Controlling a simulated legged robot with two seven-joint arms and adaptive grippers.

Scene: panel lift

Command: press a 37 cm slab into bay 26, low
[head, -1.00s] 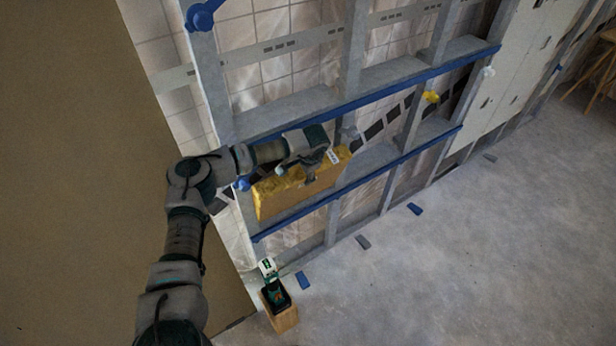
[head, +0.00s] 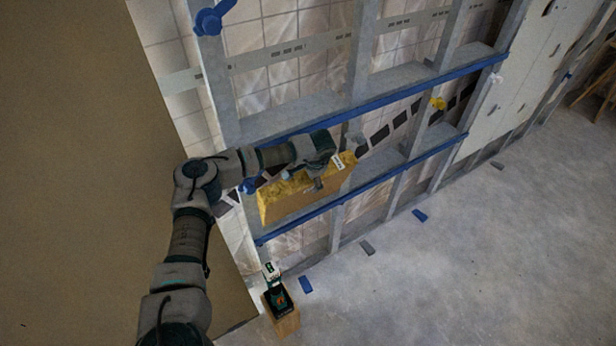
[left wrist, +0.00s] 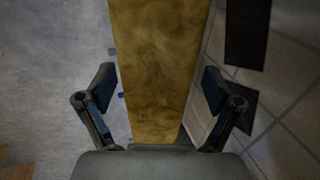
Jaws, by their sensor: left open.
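The yellow-brown slab (head: 306,196) sits upright at the lower left bay of the grey stud frame (head: 352,60), between the two blue rails. My left gripper (head: 318,175) is at the slab's top edge, near its right end. In the left wrist view the slab (left wrist: 160,65) runs between the spread fingers of my left gripper (left wrist: 160,103), with a gap on each side. A white label shows beside the gripper. How deep the slab sits in the bay is hard to tell. The bay number cannot be read. My right gripper is not in view.
An upper blue rail (head: 380,92) and a lower blue rail (head: 365,188) cross the studs. A small open box (head: 281,310) stands on the floor below. Blue and grey pieces lie on the floor. A large brown panel (head: 70,150) fills the left. Floor at right is mostly clear.

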